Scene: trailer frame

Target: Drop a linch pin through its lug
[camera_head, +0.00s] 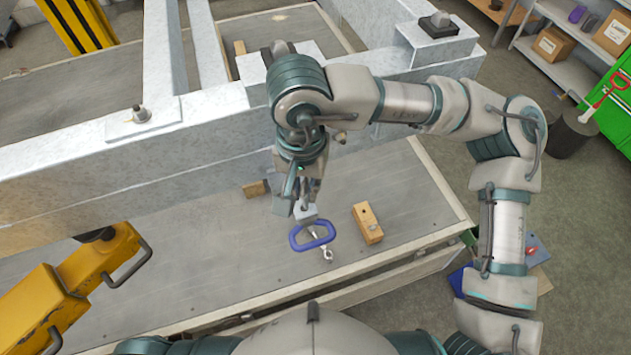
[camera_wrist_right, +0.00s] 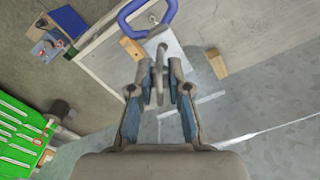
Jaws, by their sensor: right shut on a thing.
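My right gripper (camera_head: 303,205) hangs over the grey deck in front of the pale metal beam. In the wrist view its two fingers (camera_wrist_right: 160,85) are closed about a slim grey metal pin (camera_wrist_right: 160,62), which I take to be the linch pin. A blue ring (camera_head: 312,222) shows just below the fingertips, with a metal eye end (camera_head: 327,254) beside it; the ring also shows in the wrist view (camera_wrist_right: 124,17). A pale plate (camera_wrist_right: 175,48) lies behind the pin there and may be the lug. Its hole cannot be made out. My left gripper is not in view.
A wooden block (camera_head: 368,225) with a dark hole lies right of the gripper, and a smaller wooden block (camera_head: 255,189) lies to its left. The pale beam (camera_head: 200,140) crosses behind. Yellow equipment (camera_head: 110,260) stands at left. The deck between is mostly clear.

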